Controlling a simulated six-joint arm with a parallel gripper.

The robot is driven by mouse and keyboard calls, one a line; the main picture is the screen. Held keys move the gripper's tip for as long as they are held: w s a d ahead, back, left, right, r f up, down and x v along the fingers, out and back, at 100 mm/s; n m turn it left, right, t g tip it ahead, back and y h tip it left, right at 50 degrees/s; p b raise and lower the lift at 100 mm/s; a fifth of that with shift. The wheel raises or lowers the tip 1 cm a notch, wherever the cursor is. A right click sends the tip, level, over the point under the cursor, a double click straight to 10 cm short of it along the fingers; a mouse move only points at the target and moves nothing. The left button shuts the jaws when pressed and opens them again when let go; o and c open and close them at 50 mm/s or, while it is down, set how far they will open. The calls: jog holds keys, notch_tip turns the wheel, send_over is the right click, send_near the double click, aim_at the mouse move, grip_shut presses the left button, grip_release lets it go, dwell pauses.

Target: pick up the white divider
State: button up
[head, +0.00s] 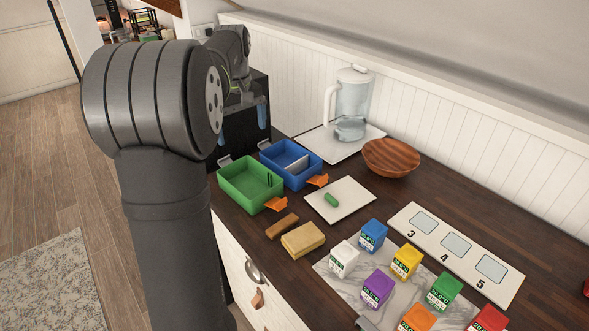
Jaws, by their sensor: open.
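The white divider (297,165) is a thin pale plate inside the blue box (308,178), seen in the head view. It stands across the box's inside, its lower edge hidden by the near wall. My gripper (245,152) is behind my arm, in front of a dark appliance. Its two fingers, with light blue pads and grey tips, are spread apart with nothing seen between them. It is left of the blue box and beyond the green box, apart from the divider. Its height above the counter is hard to tell.
The green box (238,199) stands beside the blue box; both have orange tabs. A white board with a green piece (331,200), a wooden bowl (391,157) and a glass jug (352,108) are nearby. A sponge (303,239) and several coloured cubes lie nearer.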

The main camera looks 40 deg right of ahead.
jog(key=c, duration=1.5)
jog(key=shift+c, duration=0.2)
jog(key=m+h, duration=0.4)
jog(key=m, duration=1.3)
send_near(295, 163)
jog(key=x, duration=0.5)
jog(key=shift+s+d+f, duration=0.1)
jog(key=shift+s+f, duration=0.1)
jog(key=shift+f, duration=0.05)
jog(key=shift+h, duration=0.3)
jog(key=shift+w+x, duration=0.15)
jog(key=shift+x, duration=1.3)
jog(key=shift+w+x, duration=0.2)
jog(key=shift+x, duration=1.25)
jog(key=shift+f, duration=0.25)
grip_shut()
